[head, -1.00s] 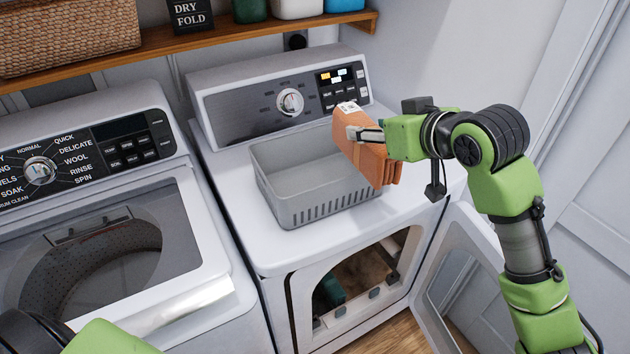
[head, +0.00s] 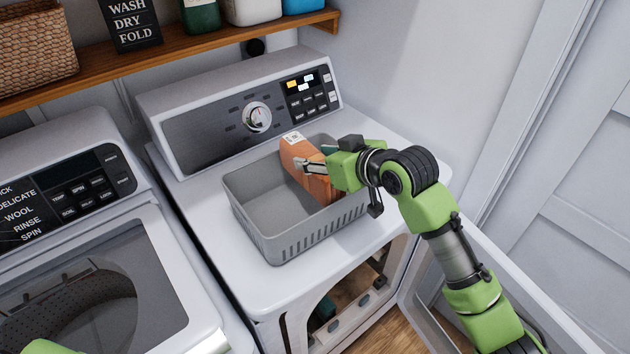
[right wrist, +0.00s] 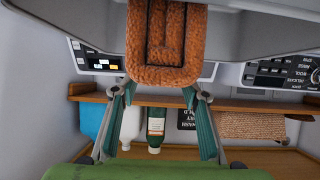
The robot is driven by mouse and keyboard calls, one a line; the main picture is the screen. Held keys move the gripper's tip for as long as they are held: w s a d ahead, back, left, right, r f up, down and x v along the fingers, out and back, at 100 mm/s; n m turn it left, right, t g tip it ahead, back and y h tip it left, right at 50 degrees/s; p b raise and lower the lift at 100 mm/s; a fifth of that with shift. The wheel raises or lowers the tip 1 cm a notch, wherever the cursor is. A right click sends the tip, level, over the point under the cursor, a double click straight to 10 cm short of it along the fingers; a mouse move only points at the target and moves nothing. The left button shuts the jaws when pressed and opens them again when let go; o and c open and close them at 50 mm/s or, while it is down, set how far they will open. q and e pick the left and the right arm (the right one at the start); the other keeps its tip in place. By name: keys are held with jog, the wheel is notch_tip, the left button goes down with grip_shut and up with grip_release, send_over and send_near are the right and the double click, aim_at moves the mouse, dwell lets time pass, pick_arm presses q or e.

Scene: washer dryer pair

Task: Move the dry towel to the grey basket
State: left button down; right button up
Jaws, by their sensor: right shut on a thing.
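The folded orange-brown towel (head: 298,158) is in the right part of the grey basket (head: 285,241), its lower part hidden below the rim and its top above it. I cannot tell if it touches the basket floor. The basket stands on top of the dryer (head: 225,277). My right gripper (head: 311,166) is shut on the towel, reaching in over the basket's right side. In the right wrist view the towel (right wrist: 168,45) stands between the two fingers. Only a bit of green of my left arm shows at the head view's lower left; its gripper is out of view.
The dryer's open door (head: 480,290) hangs at the lower right, with something teal inside the drum. The washer (head: 165,290) stands at the left. A wooden shelf (head: 190,50) with a wicker basket (head: 38,50), a sign and bottles runs behind. The basket's left part is empty.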

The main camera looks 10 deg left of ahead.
notch_tip(320, 180, down, 3)
jog(key=shift+w+a+f, duration=0.1)
jog(key=shift+a, duration=0.05)
notch_tip(320, 180, down, 4)
jog(key=shift+r+p, duration=0.15)
jog(key=shift+p, duration=0.4)
jog(key=shift+f, duration=0.45)
jog(key=shift+f, duration=0.1)
jog(key=o, duration=1.4)
jog(key=shift+f, duration=0.1)
jog(key=shift+c, duration=0.2)
jog(key=b+v, duration=0.1)
jog(key=v, duration=1.1)
jog(key=shift+b, duration=0.35)
